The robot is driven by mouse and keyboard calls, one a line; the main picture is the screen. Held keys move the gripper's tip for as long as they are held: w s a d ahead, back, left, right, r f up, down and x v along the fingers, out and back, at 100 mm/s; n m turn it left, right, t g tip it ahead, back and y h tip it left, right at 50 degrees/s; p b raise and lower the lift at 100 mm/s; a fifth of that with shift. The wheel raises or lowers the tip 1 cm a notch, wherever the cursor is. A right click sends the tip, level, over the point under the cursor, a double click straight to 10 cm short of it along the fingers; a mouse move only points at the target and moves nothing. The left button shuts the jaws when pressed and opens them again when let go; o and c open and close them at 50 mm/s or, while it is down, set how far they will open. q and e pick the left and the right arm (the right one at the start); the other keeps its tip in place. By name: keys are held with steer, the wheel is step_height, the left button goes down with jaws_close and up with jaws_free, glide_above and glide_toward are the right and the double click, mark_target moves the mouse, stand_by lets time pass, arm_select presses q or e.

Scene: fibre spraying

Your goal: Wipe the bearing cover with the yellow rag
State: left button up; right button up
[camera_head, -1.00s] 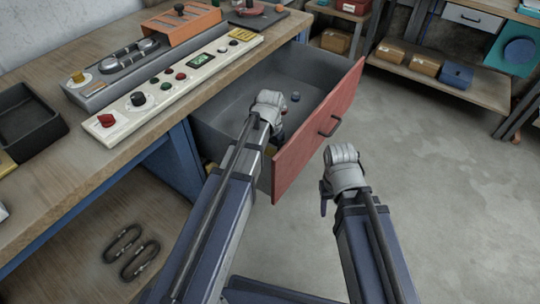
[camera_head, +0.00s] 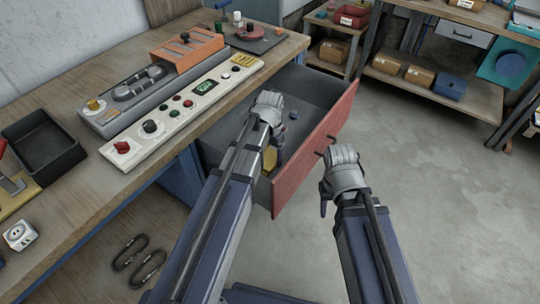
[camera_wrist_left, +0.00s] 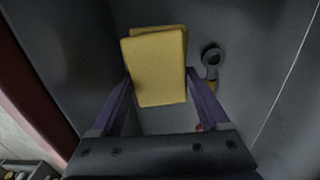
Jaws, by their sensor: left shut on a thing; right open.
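My left gripper (camera_head: 276,160) is over the open drawer and is shut on the yellow rag (camera_wrist_left: 157,65). In the left wrist view the rag is a folded yellow block between the two fingers; a bit of it (camera_head: 270,158) shows beneath the gripper in the head view. My right gripper (camera_head: 324,207) is open and empty, outside the drawer over the floor. A round red part (camera_head: 250,31) lies on a dark plate at the bench's far end; it may be the bearing cover, but I cannot tell for sure.
The drawer's red front (camera_head: 318,150) stands out from the workbench (camera_head: 75,205). A small ring-headed item (camera_wrist_left: 212,58) and a small blue part (camera_head: 293,115) lie in the drawer. A control panel (camera_head: 185,105), an orange-topped box (camera_head: 187,48) and a black tray (camera_head: 44,143) occupy the bench.

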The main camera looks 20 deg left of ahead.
arm_select(q)
steer(key=o, duration=0.9)
steer(key=c, duration=0.6)
steer(key=shift+r, duration=0.1)
